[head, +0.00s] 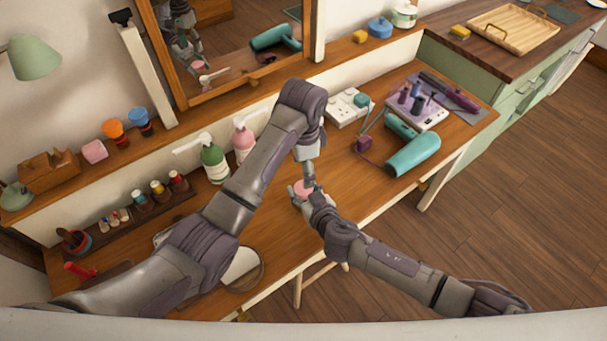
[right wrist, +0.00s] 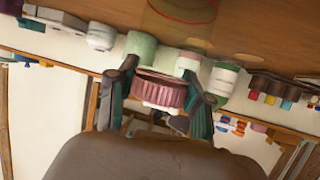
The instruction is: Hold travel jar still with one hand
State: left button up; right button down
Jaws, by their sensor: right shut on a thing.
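The travel jar (head: 302,187) is a small pink jar near the front edge of the wooden dressing table (head: 330,215). It also shows in the right wrist view as a pink, ribbed body (right wrist: 160,92) with a white part below it in the picture. My right gripper (head: 304,193) is shut on the jar, with one dark finger on each side of it in the right wrist view. My left gripper (head: 309,174) points down close above the jar. Its fingers are small and partly hidden, so I cannot tell whether they touch the jar.
A green pump bottle (head: 214,162) and a pink pump bottle (head: 243,140) stand behind my left arm. A teal hair dryer (head: 413,154) and a white power strip (head: 348,107) lie to the right. A round mirror (head: 243,266) lies near the front edge. Bare tabletop shows right of the jar.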

aim_at(303, 197)
pick_arm(q)
jog(key=shift+s+f+m, duration=0.1)
jog(key=shift+f+m, duration=0.2)
notch_tip(303, 197, down, 7)
dwell(0.4)
jog(key=c, duration=1.2)
jog(key=n, duration=0.3)
jog(key=shift+n, duration=0.3)
jog(key=o, duration=1.3)
